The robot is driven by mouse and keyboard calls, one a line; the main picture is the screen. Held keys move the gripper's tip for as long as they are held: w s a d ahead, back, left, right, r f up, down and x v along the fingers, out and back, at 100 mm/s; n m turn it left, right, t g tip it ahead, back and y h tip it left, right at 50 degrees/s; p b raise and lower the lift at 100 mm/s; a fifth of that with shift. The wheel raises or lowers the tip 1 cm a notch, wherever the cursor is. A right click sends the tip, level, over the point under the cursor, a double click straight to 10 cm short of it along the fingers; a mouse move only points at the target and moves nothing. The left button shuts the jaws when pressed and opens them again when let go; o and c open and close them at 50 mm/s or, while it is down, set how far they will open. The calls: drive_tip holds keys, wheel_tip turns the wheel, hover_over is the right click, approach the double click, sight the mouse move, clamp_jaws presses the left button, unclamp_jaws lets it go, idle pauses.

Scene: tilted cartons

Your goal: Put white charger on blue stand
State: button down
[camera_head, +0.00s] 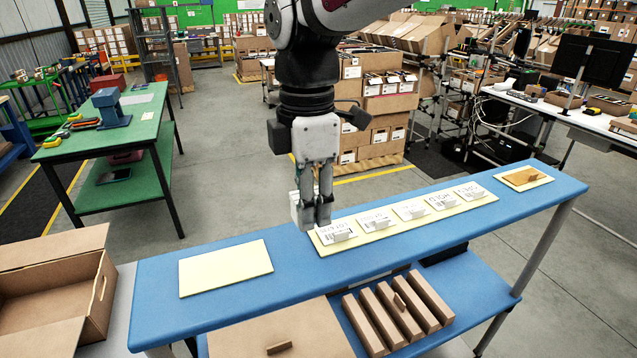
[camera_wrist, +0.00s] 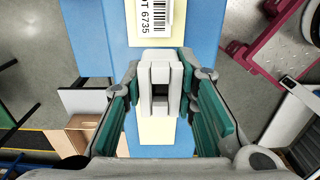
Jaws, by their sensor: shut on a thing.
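A white charger, a small pale block, shows between the fingertips in the wrist view (camera_wrist: 160,76). In the head view its edge (camera_head: 295,205) shows at the left of the fingers. My gripper (camera_head: 312,215) points down and is shut on it, above the blue stand (camera_head: 300,262), a long bench-like table. The fingers hide part of the charger. In the wrist view my gripper (camera_wrist: 162,85) has a finger on each side of it. A bare pale-yellow pad (camera_head: 225,268) lies on the stand to the left of my gripper.
A long yellow strip (camera_head: 395,228) with several white labelled blocks lies right of my gripper. A smaller pad (camera_head: 523,178) with a brown piece is at the far right end. Open cartons (camera_head: 52,290) stand at the left. A lower blue shelf (camera_head: 465,290) holds brown boxes.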

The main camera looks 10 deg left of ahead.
drive_tip(key=s+a, duration=0.2)
drive_tip(key=s+a+p, duration=0.1)
drive_tip(key=shift+a+f, duration=0.25)
drive_tip(key=shift+a, duration=0.1)
wheel_tip(320, 180, down, 3)
drive_tip(key=shift+s+r+p, duration=0.1)
drive_tip(key=shift+p, duration=0.55)
drive_tip(key=shift+f, duration=0.35)
drive_tip(key=shift+f, duration=0.1)
drive_tip(key=c, duration=1.3)
unclamp_jaws()
